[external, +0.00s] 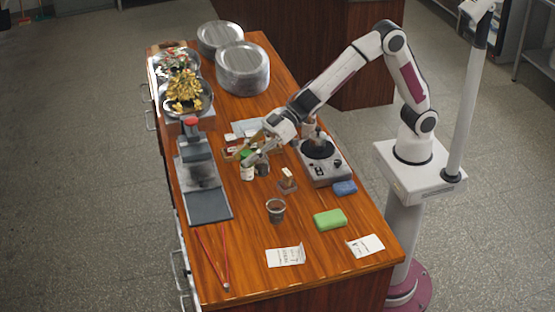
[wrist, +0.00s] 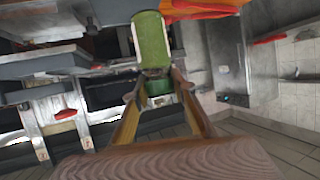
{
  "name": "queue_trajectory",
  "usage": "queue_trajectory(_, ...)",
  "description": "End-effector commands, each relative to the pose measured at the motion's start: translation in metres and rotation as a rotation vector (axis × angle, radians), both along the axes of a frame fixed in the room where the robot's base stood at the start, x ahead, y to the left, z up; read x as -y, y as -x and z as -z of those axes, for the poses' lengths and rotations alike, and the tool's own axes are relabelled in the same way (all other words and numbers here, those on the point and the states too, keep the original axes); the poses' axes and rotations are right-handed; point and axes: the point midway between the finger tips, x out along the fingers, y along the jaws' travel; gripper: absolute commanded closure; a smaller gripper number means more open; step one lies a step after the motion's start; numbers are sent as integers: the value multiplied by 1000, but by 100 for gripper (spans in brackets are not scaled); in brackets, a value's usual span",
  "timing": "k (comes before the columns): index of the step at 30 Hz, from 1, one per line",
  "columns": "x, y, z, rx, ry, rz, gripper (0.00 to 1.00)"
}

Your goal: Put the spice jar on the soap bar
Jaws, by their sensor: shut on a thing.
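The spice jar (external: 247,172) is a small pale container with green at its top, near the middle of the counter in the external view. My gripper (external: 250,158) is shut on it, with the arm reaching in from the right. In the wrist view the two fingers (wrist: 157,88) close around a green-labelled jar (wrist: 151,40). I cannot tell whether its base touches the counter. A green rounded block (external: 330,219), which looks like the soap bar, lies flat near the front right with its top bare. It is apart from my gripper.
A burner unit (external: 325,165) and a blue block (external: 345,187) stand right of my gripper. A small wooden holder (external: 287,184) and a dark cup (external: 276,210) stand between jar and green block. A grey appliance (external: 208,207) is at left. Paper cards (external: 286,256) lie in front.

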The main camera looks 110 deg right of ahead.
Motion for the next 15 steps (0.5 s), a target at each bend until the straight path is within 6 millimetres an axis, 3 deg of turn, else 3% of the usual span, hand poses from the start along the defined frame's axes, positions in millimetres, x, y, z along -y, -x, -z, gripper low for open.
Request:
queue_trajectory(8, -28, 11, -25, 6, 1, -43, 98)
queue_trajectory(15, -68, 46, -44, 4, 2, -144, 98)
